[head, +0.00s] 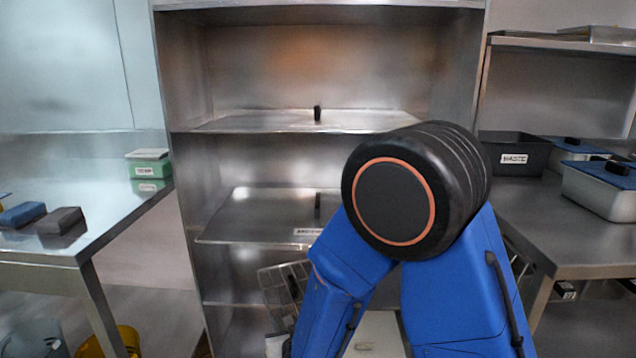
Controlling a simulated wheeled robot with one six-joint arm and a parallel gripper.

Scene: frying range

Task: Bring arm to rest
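My blue arm fills the lower middle and right of the head view, bent at a black round joint with an orange ring. My gripper is not visible in this view, so its state and anything in it are hidden. The arm stands in front of a steel shelf unit (185,150) and covers part of its lower right side.
The shelf unit holds flat steel lids or trays (270,215). A steel table (110,215) at left carries a green-white box (149,163) and dark blocks (60,221). A counter (550,225) at right carries a black WASTE bin (512,145) and lidded steel pans (600,193).

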